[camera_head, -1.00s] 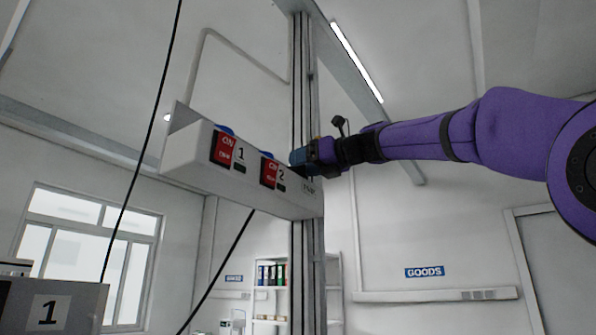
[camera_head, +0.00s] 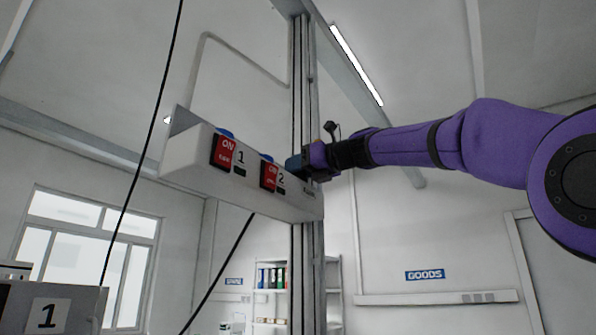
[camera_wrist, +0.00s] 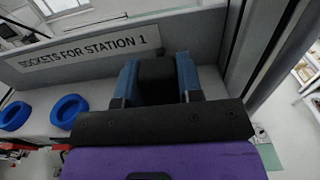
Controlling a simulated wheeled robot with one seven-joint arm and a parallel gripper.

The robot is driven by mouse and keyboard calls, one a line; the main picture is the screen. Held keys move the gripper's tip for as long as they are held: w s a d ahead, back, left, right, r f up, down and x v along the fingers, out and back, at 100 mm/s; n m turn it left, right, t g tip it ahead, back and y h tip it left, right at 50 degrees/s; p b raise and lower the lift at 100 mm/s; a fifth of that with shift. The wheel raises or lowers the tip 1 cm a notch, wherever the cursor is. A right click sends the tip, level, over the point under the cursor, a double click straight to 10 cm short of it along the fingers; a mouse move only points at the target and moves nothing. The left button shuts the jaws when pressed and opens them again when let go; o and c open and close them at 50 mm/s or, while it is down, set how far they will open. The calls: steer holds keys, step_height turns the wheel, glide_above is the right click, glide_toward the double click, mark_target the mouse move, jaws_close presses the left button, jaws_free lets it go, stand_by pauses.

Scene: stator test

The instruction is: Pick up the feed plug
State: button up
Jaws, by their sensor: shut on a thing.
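The feed plug (camera_wrist: 158,82) shows as a dark block between the two blue fingers of my gripper (camera_wrist: 158,88) in the wrist view. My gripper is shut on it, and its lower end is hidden. I cannot tell whether the plug still touches the box beneath. In the head view my gripper (camera_head: 293,163) is at the top right of the white switch box (camera_head: 205,178), behind the red switch marked 2 (camera_head: 269,176). The plug cannot be made out there.
Two blue round sockets (camera_wrist: 68,110) lie left of my gripper under a "SOCKETS FOR STATION 1" sign (camera_wrist: 90,47). A metal post (camera_head: 306,90) rises close behind the box. A black cable (camera_head: 143,145) hangs at the left.

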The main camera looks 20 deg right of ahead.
steer(key=shift+r, duration=0.15)
steer(key=shift+r, duration=4.8)
